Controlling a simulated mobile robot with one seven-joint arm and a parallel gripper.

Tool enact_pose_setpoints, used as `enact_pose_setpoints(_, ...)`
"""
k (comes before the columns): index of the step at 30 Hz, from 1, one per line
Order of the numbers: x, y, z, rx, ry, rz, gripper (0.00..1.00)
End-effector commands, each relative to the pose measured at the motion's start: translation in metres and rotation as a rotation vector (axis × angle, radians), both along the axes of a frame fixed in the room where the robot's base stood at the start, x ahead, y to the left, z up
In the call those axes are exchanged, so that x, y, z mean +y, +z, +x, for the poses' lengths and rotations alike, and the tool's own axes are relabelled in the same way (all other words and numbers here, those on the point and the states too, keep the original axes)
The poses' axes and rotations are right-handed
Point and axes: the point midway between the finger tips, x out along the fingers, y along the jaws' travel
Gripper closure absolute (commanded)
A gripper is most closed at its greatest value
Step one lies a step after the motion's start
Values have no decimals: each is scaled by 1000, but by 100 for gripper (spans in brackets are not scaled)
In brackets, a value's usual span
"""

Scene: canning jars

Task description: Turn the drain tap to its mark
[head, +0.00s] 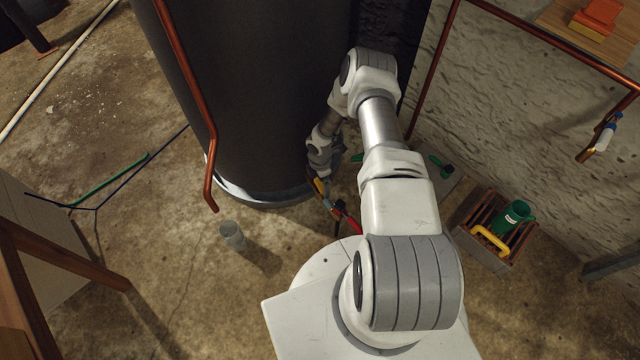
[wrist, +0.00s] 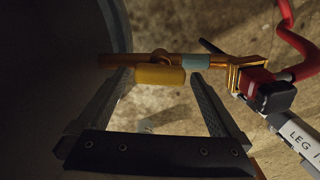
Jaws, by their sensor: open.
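The drain tap shows in the wrist view as a brass pipe (wrist: 226,62) coming from the dark tank, with a yellow lever (wrist: 160,76) lying along it. A pale blue band (wrist: 196,62) sits on the pipe to the right of the lever. I cannot tell which part is the mark. My gripper (wrist: 160,82) is open, one finger to each side of the lever's ends; I cannot tell whether either touches it. In the head view, my gripper (head: 318,178) is low beside the tank (head: 270,100), and the yellow lever (head: 319,186) is partly hidden by my arm.
A clear glass (head: 232,235) stands on the floor. A copper pipe (head: 207,125) runs down the tank.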

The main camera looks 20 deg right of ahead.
Motion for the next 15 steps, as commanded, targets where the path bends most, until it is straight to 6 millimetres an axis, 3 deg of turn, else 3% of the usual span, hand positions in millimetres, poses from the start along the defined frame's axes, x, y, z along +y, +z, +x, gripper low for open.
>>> enact_pose_setpoints(8, 0, -1, 0, 0, 0, 0, 0)
enact_pose_setpoints(15, 0, -1, 0, -1, 0, 0, 43)
